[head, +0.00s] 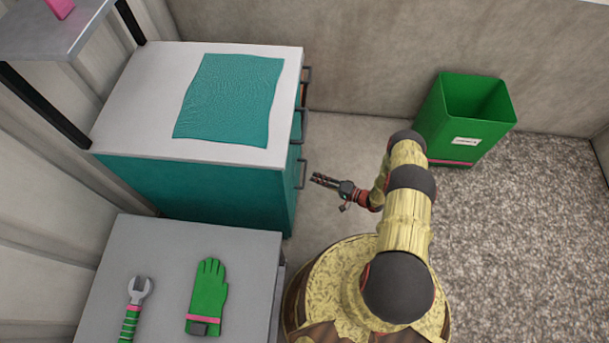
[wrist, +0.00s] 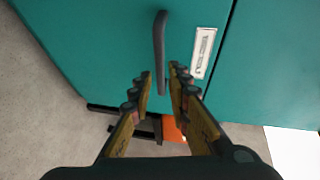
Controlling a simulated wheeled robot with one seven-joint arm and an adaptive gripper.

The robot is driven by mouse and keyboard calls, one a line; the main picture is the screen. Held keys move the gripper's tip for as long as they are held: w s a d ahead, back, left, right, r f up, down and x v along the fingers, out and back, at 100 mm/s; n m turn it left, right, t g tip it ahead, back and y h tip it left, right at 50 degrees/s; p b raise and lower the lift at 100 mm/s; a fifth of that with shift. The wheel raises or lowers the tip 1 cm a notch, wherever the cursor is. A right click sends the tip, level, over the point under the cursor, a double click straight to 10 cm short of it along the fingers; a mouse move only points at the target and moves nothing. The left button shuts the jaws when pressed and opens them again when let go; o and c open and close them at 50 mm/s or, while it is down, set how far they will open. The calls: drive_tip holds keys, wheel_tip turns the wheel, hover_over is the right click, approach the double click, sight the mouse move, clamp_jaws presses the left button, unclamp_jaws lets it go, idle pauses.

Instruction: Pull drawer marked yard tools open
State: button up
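The teal drawer cabinet (head: 190,195) stands at the left with a white top. Several dark bar handles are on its right-hand side, and the lowest visible handle (head: 301,174) is nearest my gripper (head: 318,179). In the wrist view, a teal drawer front (wrist: 110,45) carries a dark handle (wrist: 160,45) and a white label (wrist: 203,52), whose text is too small to read. My gripper (wrist: 160,72) is open in front of this handle. The handle's lower part shows between the two fingers; I see no clear contact.
A teal cloth (head: 228,95) lies on the cabinet top. A grey table (head: 150,250) in front holds a green glove (head: 206,295) and a wrench (head: 138,300). A green bin (head: 462,115) stands at the back right.

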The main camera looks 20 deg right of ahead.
drive_tip(key=shift+b+x, duration=0.95)
drive_tip(key=shift+x, duration=2.6)
drive_tip(key=shift+c, duration=0.6)
clamp_jaws()
